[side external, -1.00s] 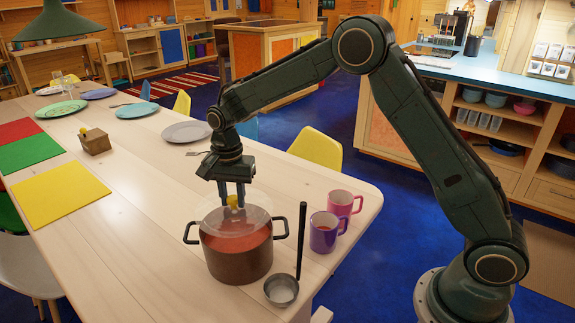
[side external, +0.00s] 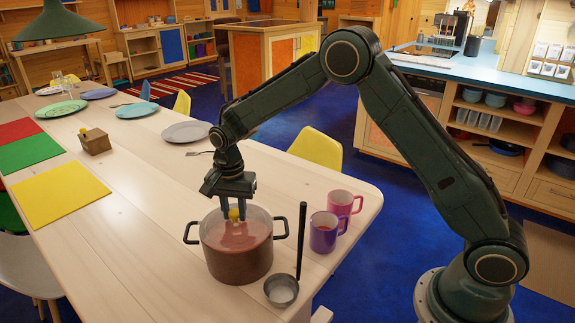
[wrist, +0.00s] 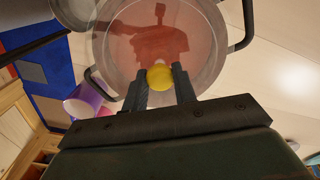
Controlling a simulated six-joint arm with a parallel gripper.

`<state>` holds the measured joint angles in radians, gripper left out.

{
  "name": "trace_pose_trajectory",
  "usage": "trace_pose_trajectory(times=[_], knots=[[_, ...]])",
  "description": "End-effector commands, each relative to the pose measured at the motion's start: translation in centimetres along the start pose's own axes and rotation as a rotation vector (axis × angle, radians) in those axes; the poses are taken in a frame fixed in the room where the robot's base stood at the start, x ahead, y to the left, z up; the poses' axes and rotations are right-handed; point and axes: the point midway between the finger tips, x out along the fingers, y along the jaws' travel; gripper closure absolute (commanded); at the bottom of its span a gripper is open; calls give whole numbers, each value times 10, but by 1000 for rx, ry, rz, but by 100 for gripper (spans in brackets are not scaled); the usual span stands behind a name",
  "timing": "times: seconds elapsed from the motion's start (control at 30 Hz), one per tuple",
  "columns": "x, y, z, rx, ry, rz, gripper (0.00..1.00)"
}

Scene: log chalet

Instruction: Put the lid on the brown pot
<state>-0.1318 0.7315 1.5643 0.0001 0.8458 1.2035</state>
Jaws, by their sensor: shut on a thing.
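The brown pot (side external: 237,262) stands near the table's front end, with a dark handle on each side and reddish contents. The clear glass lid, with its yellow knob (side external: 234,215), is level over the pot's mouth. Its edge nearly coincides with the rim; I cannot tell whether it touches all round. My gripper (side external: 238,209) points down, shut on the yellow knob. In the wrist view the knob (wrist: 159,77) sits between the fingertips (wrist: 160,84), and the pot's handle (wrist: 243,25) shows beyond the lid's round outline.
A ladle (side external: 281,290) with an upright dark handle stands close to the pot's right. A purple mug (side external: 323,233) and a pink mug (side external: 341,204) stand behind it. Plates, coloured mats and a small wooden box (side external: 95,142) lie farther off. The table left of the pot is clear.

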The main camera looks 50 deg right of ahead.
Motion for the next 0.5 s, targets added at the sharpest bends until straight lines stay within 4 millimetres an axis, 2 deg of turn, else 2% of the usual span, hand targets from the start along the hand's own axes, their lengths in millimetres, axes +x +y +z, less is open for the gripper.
trace_pose_trajectory(times=[0.5], knots=[[4, 0, 0, 0, 0, -1, 100]])
